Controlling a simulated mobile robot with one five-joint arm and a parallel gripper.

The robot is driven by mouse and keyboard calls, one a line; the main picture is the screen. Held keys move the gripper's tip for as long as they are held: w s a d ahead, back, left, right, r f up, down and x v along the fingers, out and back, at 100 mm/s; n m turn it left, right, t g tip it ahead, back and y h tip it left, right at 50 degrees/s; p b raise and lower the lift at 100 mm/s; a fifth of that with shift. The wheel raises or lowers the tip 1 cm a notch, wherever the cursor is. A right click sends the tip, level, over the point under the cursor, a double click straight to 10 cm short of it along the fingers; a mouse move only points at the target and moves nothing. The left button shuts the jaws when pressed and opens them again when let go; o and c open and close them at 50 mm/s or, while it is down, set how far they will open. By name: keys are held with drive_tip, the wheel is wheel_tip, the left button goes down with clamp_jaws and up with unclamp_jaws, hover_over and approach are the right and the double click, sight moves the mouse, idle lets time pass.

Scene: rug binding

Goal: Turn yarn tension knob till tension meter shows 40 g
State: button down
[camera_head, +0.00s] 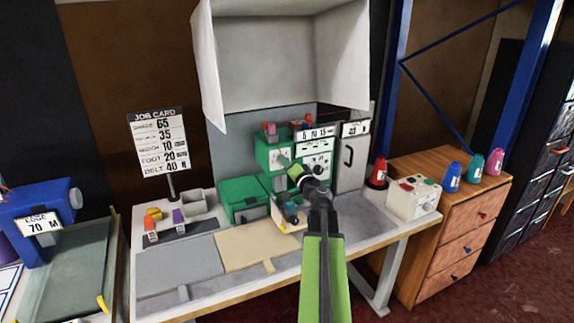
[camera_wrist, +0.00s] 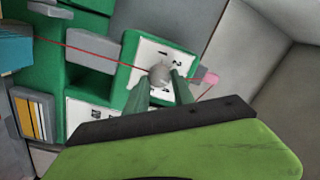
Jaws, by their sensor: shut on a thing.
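The yarn tension knob (camera_wrist: 159,75) is a small grey round knob on a white marked plate (camera_wrist: 150,55) on the green machine. In the wrist view my gripper (camera_wrist: 160,88) has its two fingers on either side of the knob, shut on it. In the head view my gripper (camera_head: 297,172) reaches the front of the green machine (camera_head: 268,152), and the arm hides part of the machine. The plate's marks are too small to read. A white scale (camera_head: 317,133) on top shows 5, 10 and 15; I cannot tell whether it is the tension meter or where its pointer stands.
A red yarn (camera_wrist: 90,50) runs across the machine past the knob. A job card (camera_head: 158,142) stands at the left. A green box (camera_head: 240,195) sits beside the machine, and a grey cabinet (camera_head: 350,160) stands to its right. A white control box (camera_head: 412,200) is at the right.

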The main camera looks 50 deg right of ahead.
drive_tip(key=m, duration=0.6)
drive_tip(key=shift+f+b, duration=0.15)
drive_tip(key=shift+b, duration=0.15)
idle(0.4)
drive_tip(key=c, duration=1.1)
unclamp_jaws()
drive_tip(key=shift+m, duration=0.3)
